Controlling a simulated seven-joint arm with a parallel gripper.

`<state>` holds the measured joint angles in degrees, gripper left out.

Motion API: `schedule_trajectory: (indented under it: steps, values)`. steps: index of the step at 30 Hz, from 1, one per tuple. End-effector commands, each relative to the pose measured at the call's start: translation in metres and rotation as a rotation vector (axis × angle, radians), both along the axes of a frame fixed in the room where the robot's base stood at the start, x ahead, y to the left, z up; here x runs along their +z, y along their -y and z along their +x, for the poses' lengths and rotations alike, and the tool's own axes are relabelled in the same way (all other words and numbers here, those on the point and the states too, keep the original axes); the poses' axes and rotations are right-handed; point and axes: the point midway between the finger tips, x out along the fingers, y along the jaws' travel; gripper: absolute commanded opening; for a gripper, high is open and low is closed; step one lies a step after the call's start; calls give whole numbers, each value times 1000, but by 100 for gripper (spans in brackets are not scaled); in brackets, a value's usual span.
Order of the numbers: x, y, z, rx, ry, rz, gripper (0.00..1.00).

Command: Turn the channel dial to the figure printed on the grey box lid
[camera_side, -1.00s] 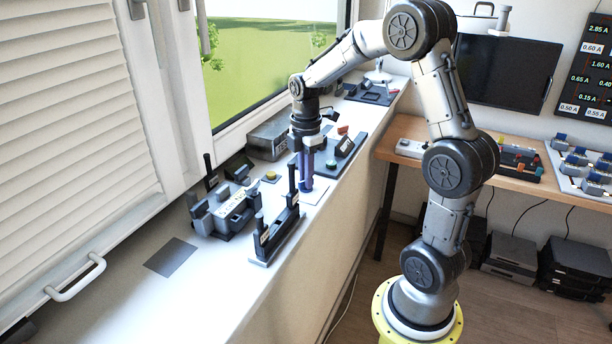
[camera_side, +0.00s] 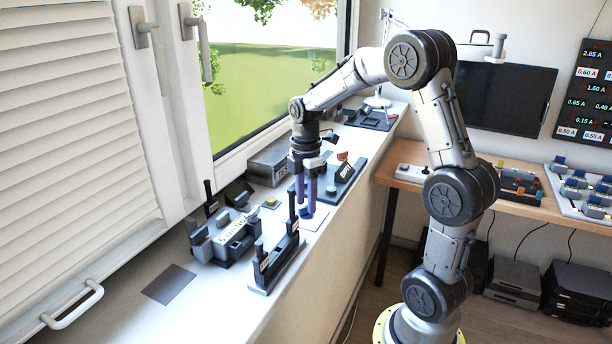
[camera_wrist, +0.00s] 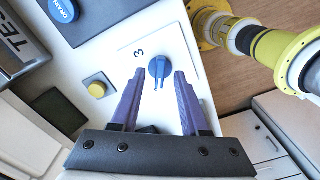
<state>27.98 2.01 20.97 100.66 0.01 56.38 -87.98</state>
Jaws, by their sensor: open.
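The blue channel dial (camera_wrist: 159,68) sits on a white plate (camera_wrist: 178,48) in the wrist view. A figure 3 (camera_wrist: 139,53) is printed on the plate to its left. My gripper (camera_wrist: 159,74) is open, with one purple fingertip on each side of the dial; contact is not clear. In the side view my gripper (camera_side: 304,207) points down at the sill, and its fingers mostly hide the dial. A grey box (camera_side: 268,166) stands against the window; its lettered face (camera_wrist: 16,42) shows part of "TEST" in the wrist view. I cannot read a figure on its lid.
A yellow button (camera_wrist: 97,88) is left of the dial. A black upright-handled unit (camera_side: 277,262) and a grey switch block (camera_side: 228,237) stand in front. A dark flat square (camera_side: 169,284) lies left.

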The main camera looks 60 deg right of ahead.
Motion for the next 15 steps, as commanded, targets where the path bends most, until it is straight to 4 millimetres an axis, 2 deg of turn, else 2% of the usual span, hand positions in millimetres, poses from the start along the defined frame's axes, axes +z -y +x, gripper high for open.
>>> schedule_trajectory:
  steps: [15]
  values:
    - [104, 0, 0, 0, 5, -3, 45]
